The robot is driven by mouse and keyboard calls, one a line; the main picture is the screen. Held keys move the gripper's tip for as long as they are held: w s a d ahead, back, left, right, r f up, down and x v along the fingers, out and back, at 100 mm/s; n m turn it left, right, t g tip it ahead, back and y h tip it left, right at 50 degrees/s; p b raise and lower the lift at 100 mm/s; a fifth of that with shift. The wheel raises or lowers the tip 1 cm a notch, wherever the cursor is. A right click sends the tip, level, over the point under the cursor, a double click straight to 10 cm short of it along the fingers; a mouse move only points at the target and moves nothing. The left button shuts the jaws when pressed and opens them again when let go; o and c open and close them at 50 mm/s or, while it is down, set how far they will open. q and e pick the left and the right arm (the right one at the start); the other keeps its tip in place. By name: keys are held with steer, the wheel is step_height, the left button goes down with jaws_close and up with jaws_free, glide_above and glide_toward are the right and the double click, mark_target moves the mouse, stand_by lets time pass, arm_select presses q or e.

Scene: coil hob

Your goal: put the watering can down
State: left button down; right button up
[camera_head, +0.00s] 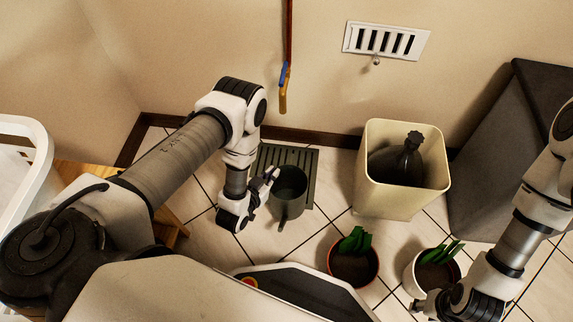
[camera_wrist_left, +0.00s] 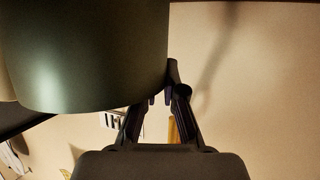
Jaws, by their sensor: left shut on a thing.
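The watering can (camera_head: 289,193) is a dark grey-green cylinder with an open top, near the centre of the head view. My left gripper (camera_head: 270,178) is shut on it at its left side. In the left wrist view the can's smooth wall (camera_wrist_left: 85,55) fills the upper left, beside the fingers (camera_wrist_left: 168,88). In the head view the can overlaps a dark slatted mat (camera_head: 304,160); I cannot tell whether it touches the mat or floor. My right gripper (camera_head: 422,304) is at the lower right by a white pot; its jaws are unclear.
A reddish pot (camera_head: 371,274) and a white pot (camera_head: 412,283) hold green plants in front. A dark grey box (camera_head: 485,165) stands at the right. Tiles left of the bin show free room.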

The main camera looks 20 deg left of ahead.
arm_select(q)
steer(key=w+a+f+b, duration=0.2)
steer(key=w+a+b, duration=0.1)
steer(key=w, duration=0.3)
steer(key=w+a+f+b, duration=0.3)
steer(key=w+a+b, duration=0.1)
steer(key=w+b, duration=0.2)
steer(key=shift+w+a+f, duration=0.2)
steer(key=shift+w+a, duration=0.05)
steer(key=shift+w, duration=0.55)
steer(key=c, duration=1.3)
jaws_free()
